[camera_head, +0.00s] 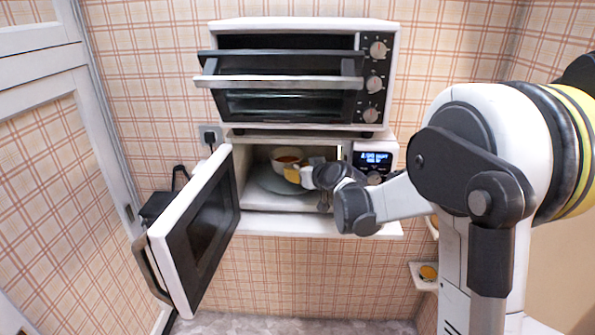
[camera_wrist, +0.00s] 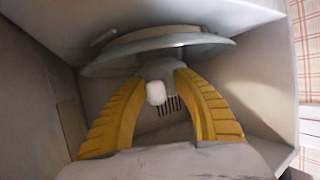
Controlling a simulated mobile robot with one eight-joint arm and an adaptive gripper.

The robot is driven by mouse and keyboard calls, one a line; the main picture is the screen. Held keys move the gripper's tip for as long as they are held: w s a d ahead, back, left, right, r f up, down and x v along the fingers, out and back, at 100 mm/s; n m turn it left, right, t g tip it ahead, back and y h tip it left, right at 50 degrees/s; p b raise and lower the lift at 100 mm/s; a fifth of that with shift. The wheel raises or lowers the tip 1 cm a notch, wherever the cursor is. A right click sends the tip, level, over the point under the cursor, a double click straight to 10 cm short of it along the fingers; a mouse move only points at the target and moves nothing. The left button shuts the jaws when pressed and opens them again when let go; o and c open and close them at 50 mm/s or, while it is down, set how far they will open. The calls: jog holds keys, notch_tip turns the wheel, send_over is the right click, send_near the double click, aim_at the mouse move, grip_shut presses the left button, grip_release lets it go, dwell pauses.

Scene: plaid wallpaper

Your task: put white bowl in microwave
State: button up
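The white microwave (camera_head: 318,226) has its door (camera_head: 190,232) swung wide open to the left. A small bowl (camera_head: 278,164), whitish outside with an orange-brown inside, is in the cavity above the pale turntable plate (camera_head: 268,184). My gripper (camera_head: 293,174) reaches into the cavity from the right, its yellow fingers close beside the bowl's lower right side. In the wrist view my gripper (camera_wrist: 162,72) has its two yellow fingers apart, with a gap between the tips. A pale round dish shape (camera_wrist: 160,56) is just beyond the tips. Whether the fingers touch the bowl is not clear.
A toaster oven (camera_head: 300,24) with its door ajar stands on top of the microwave. The cavity walls are close around my gripper. A small shelf (camera_head: 424,284) with an orange-brown item sits at lower right. A white door (camera_head: 40,60) is at left.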

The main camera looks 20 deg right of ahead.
jog(key=v, duration=1.2)
jog(key=s+a+f+g, duration=0.1)
jog(key=s+a+g, duration=0.15)
jog(key=s, duration=0.55)
jog(key=s+a+g, duration=0.1)
jog(key=s+a, duration=0.2)
jog(key=s, duration=0.5)
jog(key=s+d+f+m+g+h, duration=0.1)
jog(key=s+f, duration=0.4)
jog(key=s, duration=0.8)
jog(key=shift+d+m+g+h, duration=0.2)
jog(key=shift+m+g+h, duration=0.5)
jog(key=shift+g+h, duration=0.2)
jog(key=shift+s, duration=0.1)
jog(key=shift+c, duration=0.5)
